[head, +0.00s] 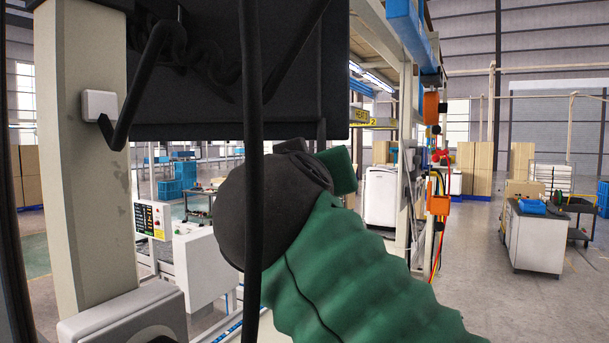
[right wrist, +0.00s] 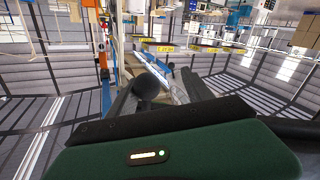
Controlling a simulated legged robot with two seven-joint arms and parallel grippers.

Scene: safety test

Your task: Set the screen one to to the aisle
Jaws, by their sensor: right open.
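A large dark screen panel (head: 300,100) fills the upper left of the head view, its lower edge just above my right wrist. Its face and what it shows cannot be made out. My right arm, with a green ribbed sleeve and a round black joint, rises from the bottom to just below the panel. My right gripper (right wrist: 160,82) is open in the right wrist view, its two dark fingers spread apart. A dark round knob (right wrist: 147,87) shows between or behind them; I cannot tell whether they touch it. My left gripper is not in view.
A black cable (head: 250,180) hangs in front of the panel and my arm. A beige post (head: 85,150) with a white box stands at left. A white control box (head: 153,220) with buttons is beyond it. Open floor (head: 490,300) and a workbench (head: 533,240) lie at right.

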